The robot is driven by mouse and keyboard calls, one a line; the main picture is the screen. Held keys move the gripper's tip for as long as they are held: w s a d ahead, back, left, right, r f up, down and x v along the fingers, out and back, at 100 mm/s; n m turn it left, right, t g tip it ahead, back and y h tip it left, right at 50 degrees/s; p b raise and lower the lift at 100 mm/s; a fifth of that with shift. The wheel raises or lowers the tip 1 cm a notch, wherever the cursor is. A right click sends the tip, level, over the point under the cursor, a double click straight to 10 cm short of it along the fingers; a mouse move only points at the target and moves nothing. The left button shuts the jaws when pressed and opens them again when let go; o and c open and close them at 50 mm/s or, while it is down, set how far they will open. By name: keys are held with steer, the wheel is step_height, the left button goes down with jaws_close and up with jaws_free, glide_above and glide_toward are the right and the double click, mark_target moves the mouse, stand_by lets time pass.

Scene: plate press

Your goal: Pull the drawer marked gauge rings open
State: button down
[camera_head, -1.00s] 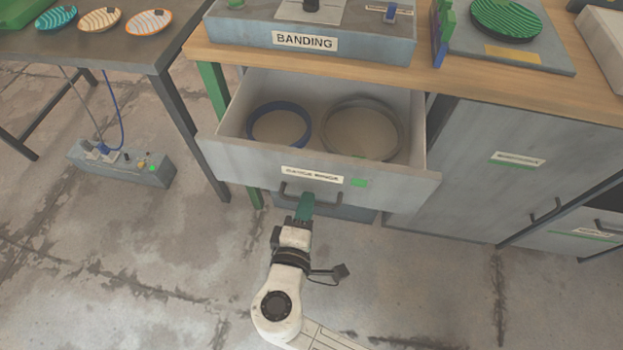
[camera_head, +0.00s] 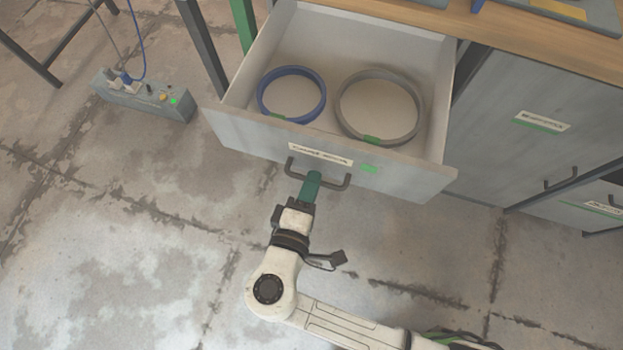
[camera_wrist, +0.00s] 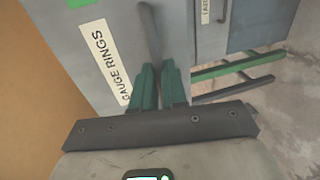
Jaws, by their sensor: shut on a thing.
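The gauge rings drawer (camera_head: 235,141) stands well out from the bench in the head view. Its front bears a white label, readable as "GAUGE RINGS" in the wrist view (camera_wrist: 99,62). A blue ring (camera_head: 264,108) and a grey ring (camera_head: 421,112) lie flat inside. My gripper (camera_head: 312,181) is shut on the dark bar handle (camera_head: 343,183) below the label, towards the handle's left half. In the wrist view, the green fingers of my gripper (camera_wrist: 159,86) close around the handle bar (camera_wrist: 149,35). The fingertips' contact is partly hidden.
A cabinet front (camera_head: 500,126) with another handle stands to the right of the drawer. A grey power box (camera_head: 140,98) with cables lies on the floor to the left.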

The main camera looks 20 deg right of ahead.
steer(key=c, duration=1.2)
jaws_free()
steer(key=shift+o, duration=0.2)
steer(key=v, duration=1)
steer(key=shift+s+a, duration=0.25)
steer(key=shift+s, duration=0.05)
